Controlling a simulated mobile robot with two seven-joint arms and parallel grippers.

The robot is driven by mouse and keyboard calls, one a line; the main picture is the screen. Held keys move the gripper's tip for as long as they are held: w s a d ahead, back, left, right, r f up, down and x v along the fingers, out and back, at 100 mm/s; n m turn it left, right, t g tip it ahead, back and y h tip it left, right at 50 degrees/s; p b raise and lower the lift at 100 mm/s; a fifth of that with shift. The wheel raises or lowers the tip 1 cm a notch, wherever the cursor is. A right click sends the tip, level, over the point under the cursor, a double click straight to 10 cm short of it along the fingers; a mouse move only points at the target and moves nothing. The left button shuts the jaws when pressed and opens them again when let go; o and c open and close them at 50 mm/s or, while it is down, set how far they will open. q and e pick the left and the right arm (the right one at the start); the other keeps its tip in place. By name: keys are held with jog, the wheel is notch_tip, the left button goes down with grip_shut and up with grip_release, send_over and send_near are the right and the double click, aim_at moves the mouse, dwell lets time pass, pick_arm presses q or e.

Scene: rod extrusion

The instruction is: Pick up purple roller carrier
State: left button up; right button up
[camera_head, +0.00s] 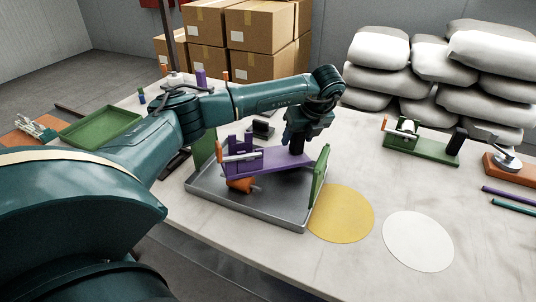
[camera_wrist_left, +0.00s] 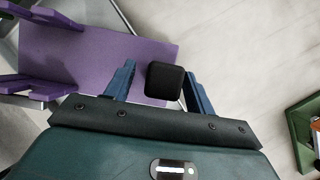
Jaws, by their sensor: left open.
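The purple roller carrier (camera_head: 262,163) sits in the grey metal tray (camera_head: 262,213), among green and orange parts. It has a flat purple base with upright purple brackets at its left end and a black post (camera_head: 297,143) at its right end. In the left wrist view the purple base (camera_wrist_left: 95,55) and the black top of the post (camera_wrist_left: 164,80) show. My left gripper (camera_head: 305,132) is over the post. In the wrist view its two blue fingers (camera_wrist_left: 158,85) stand open on either side of the post, with gaps visible. My right gripper is not in view.
Green panels (camera_head: 320,175) stand up in the tray. A yellow disc (camera_head: 341,213) and a white disc (camera_head: 418,241) lie to the right. A green roller carrier (camera_head: 425,147) stands farther right. Boxes and sacks are stacked behind the table.

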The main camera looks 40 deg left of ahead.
pick_arm(q)
jog(key=shift+r, duration=0.1)
grip_shut()
dwell(0.5)
